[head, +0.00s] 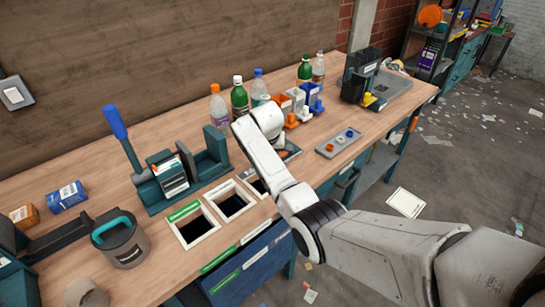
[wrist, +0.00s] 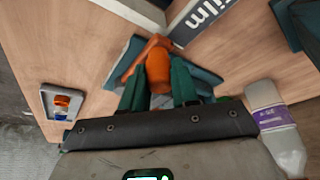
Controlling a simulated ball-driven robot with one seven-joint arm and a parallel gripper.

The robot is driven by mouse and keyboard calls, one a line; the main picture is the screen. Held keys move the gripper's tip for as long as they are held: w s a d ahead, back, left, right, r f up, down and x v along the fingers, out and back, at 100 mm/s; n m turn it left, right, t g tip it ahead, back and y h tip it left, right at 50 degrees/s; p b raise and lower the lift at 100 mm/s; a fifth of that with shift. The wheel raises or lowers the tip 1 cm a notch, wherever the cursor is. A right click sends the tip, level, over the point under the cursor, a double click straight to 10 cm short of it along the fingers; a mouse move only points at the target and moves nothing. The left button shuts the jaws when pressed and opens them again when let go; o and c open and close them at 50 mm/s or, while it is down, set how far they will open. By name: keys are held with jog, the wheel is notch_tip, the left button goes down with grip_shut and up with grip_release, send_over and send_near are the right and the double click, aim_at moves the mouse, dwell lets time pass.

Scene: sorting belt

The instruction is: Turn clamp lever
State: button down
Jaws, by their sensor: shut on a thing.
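The clamp has an orange lever (wrist: 158,64) on a flat teal base (wrist: 207,80). In the wrist view, my gripper (wrist: 159,86) has a green finger on each side of the lever's rounded end and is shut on it. An orange bar runs from this end across the base. In the head view, only a bit of the clamp's orange (head: 282,154) and part of its base show beside my white wrist. My fingers are hidden there behind the wrist, so the lever's exact angle is hard to tell.
A tray (head: 327,152) with small coloured parts lies to the right. Bottles (head: 239,97) stand behind my wrist. Framed bin openings (head: 215,231) are in front left, with a press with a blue handle (head: 115,122) beyond. A labelled panel edge (wrist: 205,14) is close in the wrist view.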

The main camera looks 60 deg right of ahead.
jog(key=shift+w+r, duration=0.1)
jog(key=shift+w, duration=0.1)
dwell(0.3)
jog(key=c, duration=0.9)
grip_release()
jog(key=shift+o, duration=0.2)
jog(key=v, duration=1)
jog(key=shift+r, duration=0.3)
jog(key=shift+a, duration=0.15)
jog(key=s+a+f+n, duration=0.1)
jog(key=a+f, duration=0.1)
jog(key=a, duration=0.2)
jog(key=s+a+f+n, duration=0.1)
jog(key=s+a+f, duration=0.1)
jog(key=a+f, duration=0.1)
jog(key=s+a+f+n+t+y, duration=0.1)
jog(key=a+f+n, duration=0.1)
jog(key=a, duration=0.3)
jog(key=shift+s+a+f, duration=0.2)
jog(key=shift+s+f, duration=0.1)
jog(key=shift+f, duration=0.15)
jog(key=s+a+f+n+t+y, duration=0.25)
jog(key=s+a+n, duration=0.55)
jog(key=s+a, duration=0.9)
jog(key=s+d+f+g, duration=0.1)
jog(key=s+f+g, duration=0.4)
jog(key=s, duration=0.5)
jog(key=shift+d+f+m, duration=0.35)
jog(key=shift+f+m, duration=0.05)
